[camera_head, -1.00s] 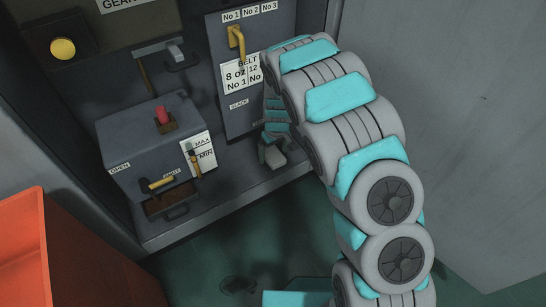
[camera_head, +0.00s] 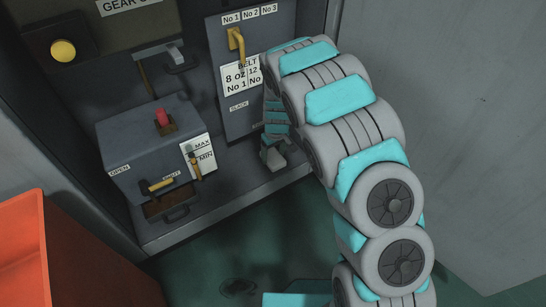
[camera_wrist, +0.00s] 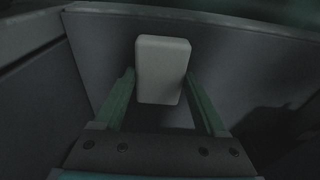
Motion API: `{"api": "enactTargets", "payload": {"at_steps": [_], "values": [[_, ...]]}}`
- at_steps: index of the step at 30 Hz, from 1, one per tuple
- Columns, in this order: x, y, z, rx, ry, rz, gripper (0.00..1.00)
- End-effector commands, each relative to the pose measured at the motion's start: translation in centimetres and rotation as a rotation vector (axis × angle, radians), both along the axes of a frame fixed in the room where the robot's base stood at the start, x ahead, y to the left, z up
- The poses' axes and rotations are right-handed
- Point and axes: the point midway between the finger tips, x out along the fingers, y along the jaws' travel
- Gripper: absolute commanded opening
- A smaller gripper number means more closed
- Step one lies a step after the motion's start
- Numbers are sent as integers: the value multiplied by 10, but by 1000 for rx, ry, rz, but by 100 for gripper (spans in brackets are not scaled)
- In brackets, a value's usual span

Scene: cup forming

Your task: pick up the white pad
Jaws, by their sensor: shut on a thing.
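The white pad (camera_wrist: 162,68) is a pale rounded block between the two green fingers of my gripper (camera_wrist: 160,88) in the wrist view. The fingers are shut on its sides, and its upper part sticks out beyond their tips. In the head view my gripper (camera_head: 273,155) is low beside the dark belt panel, over the machine's grey ledge, partly hidden by my arm. I cannot clearly make out the pad there.
The belt panel (camera_head: 229,118) with a yellow handle stands just left of my gripper. Further left is a grey box (camera_head: 135,145) with a red button and yellow lever. An orange bin (camera_head: 75,260) is at lower left. A plain grey wall (camera_head: 450,120) is at right.

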Motion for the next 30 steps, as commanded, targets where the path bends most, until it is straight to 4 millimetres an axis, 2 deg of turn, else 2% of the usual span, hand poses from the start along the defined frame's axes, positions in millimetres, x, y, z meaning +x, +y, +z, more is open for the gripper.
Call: {"api": "enactTargets", "payload": {"at_steps": [8, 15, 23, 30], "values": [[1, 0, 13, 1, -3, 0, 20], [-2, -1, 38, 1, -1, 0, 20], [-31, -24, 40, 0, 0, -3, 20], [-73, -57, 45, 0, 0, -3, 20]]}}
